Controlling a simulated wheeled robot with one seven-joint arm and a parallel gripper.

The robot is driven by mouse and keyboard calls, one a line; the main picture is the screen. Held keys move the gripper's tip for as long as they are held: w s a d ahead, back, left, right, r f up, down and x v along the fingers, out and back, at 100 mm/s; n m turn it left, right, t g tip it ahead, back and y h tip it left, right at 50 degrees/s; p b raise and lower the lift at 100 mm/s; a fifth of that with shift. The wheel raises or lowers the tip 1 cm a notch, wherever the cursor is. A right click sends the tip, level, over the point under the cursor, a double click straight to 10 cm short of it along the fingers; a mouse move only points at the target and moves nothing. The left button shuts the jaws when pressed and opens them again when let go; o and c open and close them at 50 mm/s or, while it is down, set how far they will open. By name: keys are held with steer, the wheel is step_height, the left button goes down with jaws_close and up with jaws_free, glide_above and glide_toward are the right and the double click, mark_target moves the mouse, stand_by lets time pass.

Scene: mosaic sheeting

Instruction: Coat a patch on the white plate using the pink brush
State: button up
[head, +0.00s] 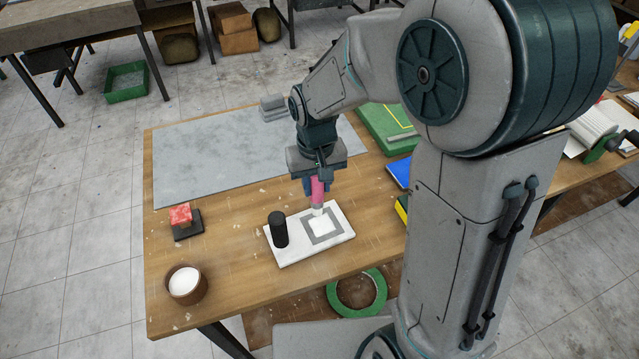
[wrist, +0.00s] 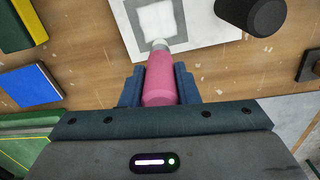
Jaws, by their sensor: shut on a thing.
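The white plate (head: 285,257) lies on the wooden table and carries a grey square frame (head: 309,238) with a white patch (head: 321,225) inside it. My gripper (head: 316,189) is shut on the pink brush (head: 317,190), which points down at the plate. In the wrist view the brush (wrist: 160,75) sits between the two blue fingers, and its tip is at the edge of the grey frame (wrist: 183,47). I cannot tell whether the tip touches the plate. A black cylinder (head: 279,231) stands on the left part of the plate.
A brown cup with white contents (head: 185,282) stands at the front left. A red block on a dark base (head: 183,221) is behind it. A grey sheet (head: 220,150) covers the table's back. Blue (head: 399,171) and green (head: 385,125) items lie right.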

steer(key=r, duration=0.2)
steer(key=r+p, duration=0.1)
steer(key=shift+s+r, duration=0.15)
steer(key=shift+s, duration=0.15)
steer(key=shift+w+r+p, duration=0.15)
steer(key=shift+r+p, duration=0.4)
steer(key=shift+r, duration=0.15)
steer(key=shift+r+p, duration=1.15)
steer(key=shift+r, duration=0.45)
steer(key=shift+f, duration=0.1)
